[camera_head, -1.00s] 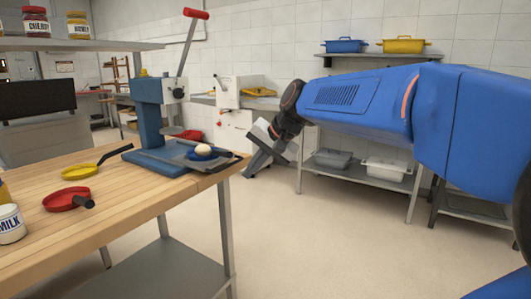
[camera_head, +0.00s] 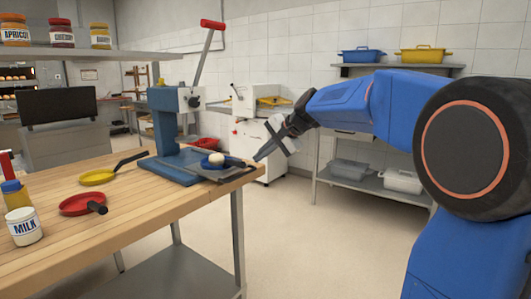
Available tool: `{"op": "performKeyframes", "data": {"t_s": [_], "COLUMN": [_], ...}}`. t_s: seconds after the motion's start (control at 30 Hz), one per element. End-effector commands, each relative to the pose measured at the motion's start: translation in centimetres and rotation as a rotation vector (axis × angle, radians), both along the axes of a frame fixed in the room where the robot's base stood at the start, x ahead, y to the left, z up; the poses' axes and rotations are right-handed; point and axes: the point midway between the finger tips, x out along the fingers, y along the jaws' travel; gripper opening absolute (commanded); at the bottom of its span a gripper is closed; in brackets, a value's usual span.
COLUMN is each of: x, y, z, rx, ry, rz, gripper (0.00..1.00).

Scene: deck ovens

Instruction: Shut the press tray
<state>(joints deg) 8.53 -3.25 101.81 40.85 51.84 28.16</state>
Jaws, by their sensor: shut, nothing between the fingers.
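The blue press (camera_head: 168,118) stands on the wooden table's right part, with its red-handled lever (camera_head: 207,50) raised. Its dark press tray (camera_head: 228,174) sticks out to the right, over the table's edge. A blue dish with a pale round dough ball (camera_head: 215,158) is on the tray. My gripper (camera_head: 259,158) is shut and empty, just right of the tray's outer end and pointing down-left. A small gap seems to lie between the fingertips and the tray; contact cannot be told for sure.
The wooden table (camera_head: 130,205) also holds a yellow pan (camera_head: 97,178), a red pan (camera_head: 82,204) and a milk jar (camera_head: 24,227). A white machine (camera_head: 255,105) and a shelved steel table (camera_head: 365,185) stand behind. Floor to the table's right is clear.

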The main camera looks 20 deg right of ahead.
Motion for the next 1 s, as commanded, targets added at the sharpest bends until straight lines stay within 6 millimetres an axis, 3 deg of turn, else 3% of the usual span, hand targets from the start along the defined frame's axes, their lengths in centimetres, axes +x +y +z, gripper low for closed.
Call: {"op": "performKeyframes", "data": {"t_s": [0.2, 0.4, 1.0], "x": [2.0, 3.0, 3.7], "y": [1.5, 2.2, 2.8], "z": [-2.3, -3.4, -3.7], "rx": [-0.001, 0.000, -0.001], "ry": [0.002, 0.001, 0.000], "rz": [0.002, 0.001, 0.002], "gripper": [0.00, 0.00, 0.00]}}
